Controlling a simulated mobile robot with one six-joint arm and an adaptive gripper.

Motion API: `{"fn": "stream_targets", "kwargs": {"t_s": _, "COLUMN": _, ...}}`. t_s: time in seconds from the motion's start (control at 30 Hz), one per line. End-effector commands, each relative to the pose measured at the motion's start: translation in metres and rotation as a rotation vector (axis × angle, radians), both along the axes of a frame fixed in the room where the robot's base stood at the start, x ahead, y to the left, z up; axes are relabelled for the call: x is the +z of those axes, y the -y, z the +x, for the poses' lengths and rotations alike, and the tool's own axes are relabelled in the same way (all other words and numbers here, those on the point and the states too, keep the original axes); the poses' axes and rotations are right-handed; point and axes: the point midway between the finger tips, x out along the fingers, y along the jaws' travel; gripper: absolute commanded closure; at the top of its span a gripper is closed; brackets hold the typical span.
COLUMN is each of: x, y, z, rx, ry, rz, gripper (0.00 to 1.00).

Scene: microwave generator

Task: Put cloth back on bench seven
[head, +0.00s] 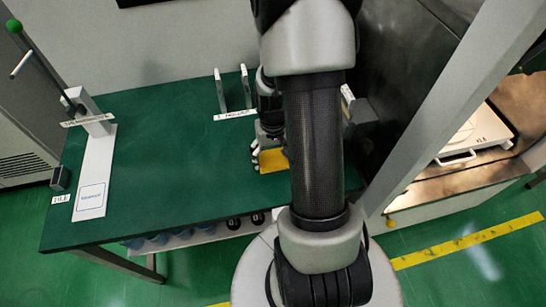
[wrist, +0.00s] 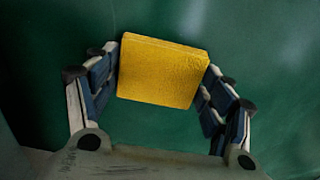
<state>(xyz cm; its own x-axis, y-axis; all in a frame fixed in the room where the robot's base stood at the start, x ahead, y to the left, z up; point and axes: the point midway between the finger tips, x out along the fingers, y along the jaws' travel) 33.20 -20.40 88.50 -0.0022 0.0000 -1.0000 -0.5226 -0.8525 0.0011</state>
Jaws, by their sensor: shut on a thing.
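The cloth (wrist: 160,72) is a yellow, square, folded pad. In the wrist view it sits between the two fingers of my gripper (wrist: 162,85), which is shut on its left and right sides. In the head view the cloth (head: 272,160) shows at the right part of the green bench top (head: 180,185), partly covered by my arm. My gripper (head: 256,155) is mostly hidden there behind my arm. I cannot tell whether the cloth touches the bench top or is just above it.
A white upright holder (head: 233,92) with a label stands at the back of the bench. A white stand with a lever (head: 95,160) is at the left. A dark cabinet wall and a pale post (head: 455,105) bound the right side. The bench middle is clear.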

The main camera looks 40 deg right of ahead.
Motion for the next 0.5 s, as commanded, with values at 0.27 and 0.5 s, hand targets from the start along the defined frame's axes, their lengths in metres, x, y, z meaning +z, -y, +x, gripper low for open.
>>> {"fn": "stream_targets", "kwargs": {"t_s": 0.27, "x": -0.001, "y": 0.0002, "z": 0.0003, "rx": 0.0, "ry": 0.001, "rz": -0.001, "gripper": 0.45}}
{"fn": "stream_targets", "kwargs": {"t_s": 0.5, "x": -0.0016, "y": 0.0002, "z": 0.0003, "rx": 0.0, "ry": 0.001, "rz": -0.001, "gripper": 0.14}}
